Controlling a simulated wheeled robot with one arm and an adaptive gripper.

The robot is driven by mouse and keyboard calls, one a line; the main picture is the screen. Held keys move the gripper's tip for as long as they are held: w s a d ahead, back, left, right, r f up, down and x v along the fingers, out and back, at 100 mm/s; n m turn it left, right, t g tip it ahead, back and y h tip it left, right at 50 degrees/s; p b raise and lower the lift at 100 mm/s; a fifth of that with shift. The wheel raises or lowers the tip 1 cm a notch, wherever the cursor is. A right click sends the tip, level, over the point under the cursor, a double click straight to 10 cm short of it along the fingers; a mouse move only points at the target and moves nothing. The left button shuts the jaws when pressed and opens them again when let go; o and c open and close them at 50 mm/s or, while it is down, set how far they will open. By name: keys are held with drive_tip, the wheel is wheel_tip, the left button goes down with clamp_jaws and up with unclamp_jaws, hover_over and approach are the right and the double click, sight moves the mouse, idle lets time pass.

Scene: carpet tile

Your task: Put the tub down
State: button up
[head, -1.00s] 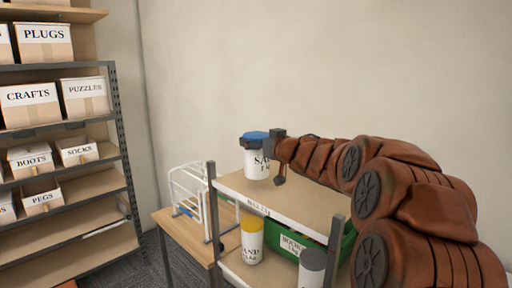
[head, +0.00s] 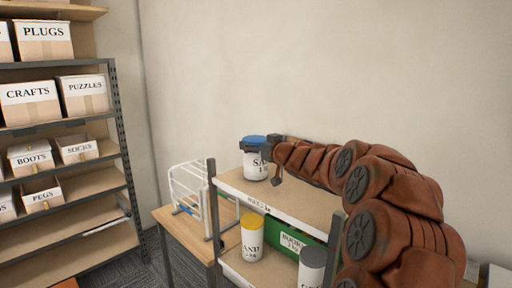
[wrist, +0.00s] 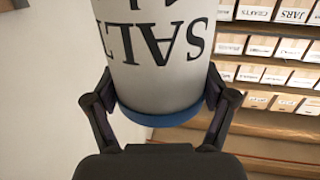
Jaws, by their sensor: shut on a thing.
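The tub (head: 255,166) is white with a blue lid and dark lettering. It stands upright at the far left end of the top board (head: 290,200) of a small shelf unit. I cannot tell whether its base touches the board. My gripper (head: 258,148) is shut on the tub near its lid, reaching in from the right. In the wrist view the tub (wrist: 155,50) reads SALT upside down, with the gripper's two fingers (wrist: 160,95) on either side of it.
The rest of the top board is clear. Below are a yellow-lidded tub (head: 251,238), a green bin (head: 278,240) and a grey-lidded tub (head: 312,265). A white wire rack (head: 188,190) stands on a wooden table (head: 170,222) at left. Labelled boxes fill a tall shelf (head: 122,150).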

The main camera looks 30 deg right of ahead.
idle(0.4)
drive_tip(key=o, duration=1.7)
drive_tip(key=shift+f, duration=0.2)
drive_tip(key=shift+s+r, duration=0.1)
drive_tip(key=shift+r, duration=0.05)
drive_tip(key=s, duration=1.2)
drive_tip(key=shift+r+b, duration=0.3)
drive_tip(key=shift+b, duration=0.1)
drive_tip(key=shift+r, duration=0.1)
